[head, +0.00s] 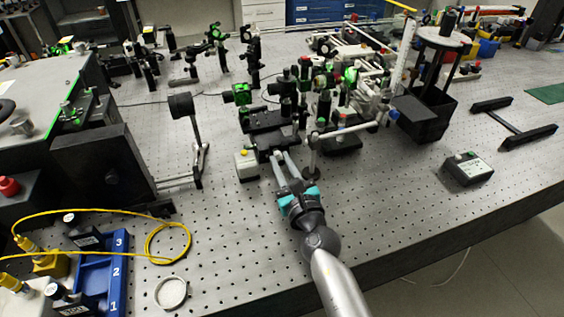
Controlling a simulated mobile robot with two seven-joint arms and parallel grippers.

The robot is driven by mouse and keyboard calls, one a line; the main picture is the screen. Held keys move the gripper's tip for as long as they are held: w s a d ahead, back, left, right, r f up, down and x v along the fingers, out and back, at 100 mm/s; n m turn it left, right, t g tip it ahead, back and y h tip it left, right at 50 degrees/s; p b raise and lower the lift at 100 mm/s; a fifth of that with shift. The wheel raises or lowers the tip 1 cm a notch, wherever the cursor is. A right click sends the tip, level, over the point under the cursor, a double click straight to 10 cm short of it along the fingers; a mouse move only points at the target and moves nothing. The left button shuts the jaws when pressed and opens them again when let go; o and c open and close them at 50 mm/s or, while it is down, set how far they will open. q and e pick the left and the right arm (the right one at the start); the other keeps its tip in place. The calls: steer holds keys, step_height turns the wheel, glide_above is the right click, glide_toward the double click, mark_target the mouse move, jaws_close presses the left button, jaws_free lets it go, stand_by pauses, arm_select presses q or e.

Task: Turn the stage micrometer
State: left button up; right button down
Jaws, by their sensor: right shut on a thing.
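A black stage (263,119) stands on the perforated optical bench near the middle of the head view. My right gripper (281,157) reaches up from the bottom of the picture to the near side of this stage. Its two long grey fingers are shut at the stage's near edge, where the stage micrometer sits. The micrometer is small and mostly hidden between the fingertips, so its turn position cannot be read. My left gripper is not in view.
Post-mounted optics (325,105) crowd the right side. A blue numbered rack (101,270) and yellow cable (168,225) lie at lower left.

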steer(key=shift+m, duration=1.1)
steer(key=c, duration=0.8)
jaws_free()
steer(key=shift+o, duration=0.2)
steer(key=v, duration=1.3)
steer(key=shift+s+d, duration=0.15)
steer(key=shift+s, duration=0.1)
steer(key=shift+v, duration=0.85)
